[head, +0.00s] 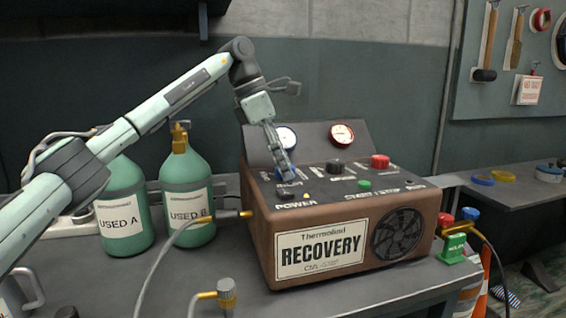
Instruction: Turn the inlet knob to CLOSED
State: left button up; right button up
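The brown recovery machine (258,228) stands on the workbench with its control panel facing up. A blue knob (287,173), which seems to be the inlet knob, is at the panel's left rear. My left gripper (285,168) reaches down over this knob with its fingertips at it and hides much of it. I cannot tell whether the fingers grip it, and the knob's pointer and CLOSED mark are not readable. A black knob (335,166) and a red knob (380,161) stand to the right. My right gripper is not in view.
Two gauges (342,134) stand on the panel's raised back. Green tanks USED A (123,190) and USED B (187,177) stand left of the machine. A hose (160,262) runs from the machine's left side across the bench. A green manifold (452,247) is at the right.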

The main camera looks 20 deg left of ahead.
pick_arm(q)
jog(key=v, duration=1.2)
jog(key=shift+s+f, duration=0.1)
dwell(0.4)
